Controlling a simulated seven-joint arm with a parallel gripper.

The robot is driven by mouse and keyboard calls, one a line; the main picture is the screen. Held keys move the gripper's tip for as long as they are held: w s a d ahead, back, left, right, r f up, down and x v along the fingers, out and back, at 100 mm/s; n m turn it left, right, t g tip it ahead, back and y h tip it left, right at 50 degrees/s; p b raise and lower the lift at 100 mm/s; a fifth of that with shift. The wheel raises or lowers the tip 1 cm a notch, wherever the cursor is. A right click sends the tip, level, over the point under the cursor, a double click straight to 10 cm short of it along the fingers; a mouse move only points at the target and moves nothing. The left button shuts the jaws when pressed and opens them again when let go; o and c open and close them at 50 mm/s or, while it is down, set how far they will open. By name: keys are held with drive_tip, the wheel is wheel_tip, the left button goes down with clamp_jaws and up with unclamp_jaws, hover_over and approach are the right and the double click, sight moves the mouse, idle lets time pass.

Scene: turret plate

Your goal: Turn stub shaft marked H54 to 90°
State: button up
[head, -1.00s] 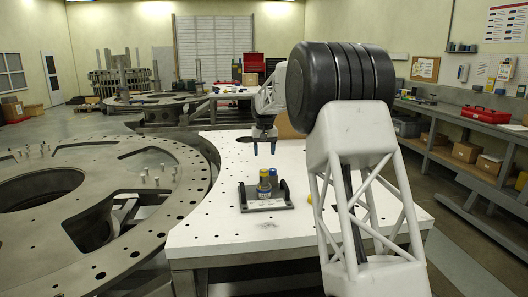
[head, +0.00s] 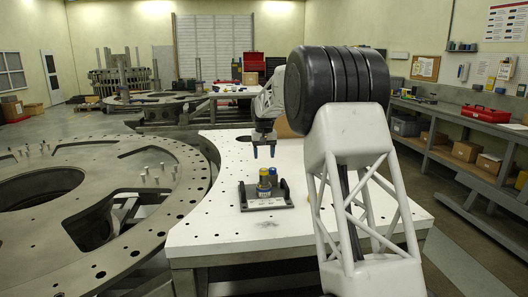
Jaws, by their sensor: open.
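A small dark fixture (head: 286,196) with a pale label plate (head: 266,203) stands on the white table.
The white table (head: 215,228) is mostly clear around the fixture. A large grey ring plate (head: 150,220) with holes and several pins lies to the left. My own arm hides the table's right part. A workbench with boxes (head: 467,151) runs along the right wall.

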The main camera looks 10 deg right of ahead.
sight(264, 169)
drive_tip(key=shift+f, duration=3.75)
drive_tip(key=c, duration=0.7)
drive_tip(key=n, duration=0.5)
drive_tip(key=shift+n, duration=0.4)
drive_tip(key=n, duration=0.6)
